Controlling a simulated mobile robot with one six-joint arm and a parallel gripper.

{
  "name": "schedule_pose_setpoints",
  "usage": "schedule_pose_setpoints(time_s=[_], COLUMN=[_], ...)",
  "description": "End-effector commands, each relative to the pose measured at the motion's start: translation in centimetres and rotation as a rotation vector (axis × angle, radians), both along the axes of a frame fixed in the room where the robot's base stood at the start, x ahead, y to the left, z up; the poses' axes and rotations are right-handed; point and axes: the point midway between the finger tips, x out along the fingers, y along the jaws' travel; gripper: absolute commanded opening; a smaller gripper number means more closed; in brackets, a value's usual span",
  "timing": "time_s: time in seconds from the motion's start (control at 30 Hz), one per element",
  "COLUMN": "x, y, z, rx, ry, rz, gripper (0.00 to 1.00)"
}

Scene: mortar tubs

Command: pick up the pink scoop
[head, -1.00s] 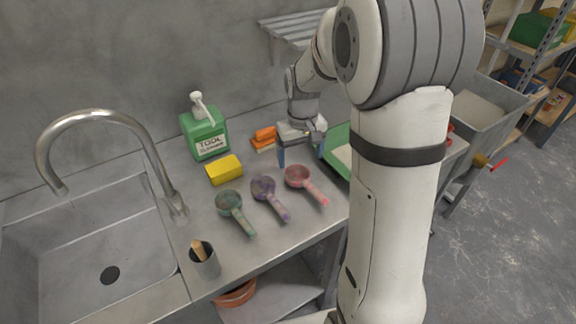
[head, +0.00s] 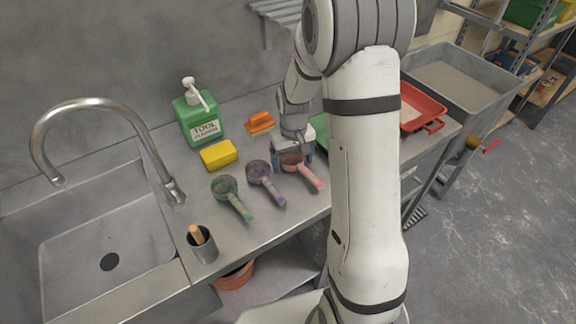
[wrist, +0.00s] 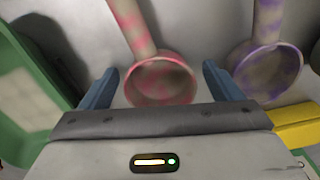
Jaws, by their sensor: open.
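The pink scoop (head: 304,170) lies on the steel counter, the rightmost of three scoops, its handle pointing toward the front right. My gripper (head: 293,164) is open, low over the scoop's bowl. In the wrist view the pink scoop (wrist: 162,82) has its bowl between my two blue fingers (wrist: 161,88), with a gap on each side, and its handle runs up and left. I cannot tell how far the fingertips are above the counter. My gripper hides part of the bowl in the head view.
A purple scoop (head: 265,180) lies close on the left; it also shows in the wrist view (wrist: 264,68). A green scoop (head: 230,194), yellow sponge (head: 218,154), orange brush (head: 261,122) and tool cleaner bottle (head: 198,117) are further left. A green tray (wrist: 25,100) lies on the other side.

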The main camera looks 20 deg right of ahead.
Motion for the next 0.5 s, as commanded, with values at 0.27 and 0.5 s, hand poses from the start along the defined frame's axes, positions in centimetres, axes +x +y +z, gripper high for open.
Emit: schedule_pose_setpoints(time_s=[0.27,0.5], x=[0.01,0.02], y=[-0.03,-0.04], z=[0.03,0.05], rx=[0.0,0.0], ry=[0.0,0.0], rz=[-0.001,-0.001], gripper=[0.64,0.44])
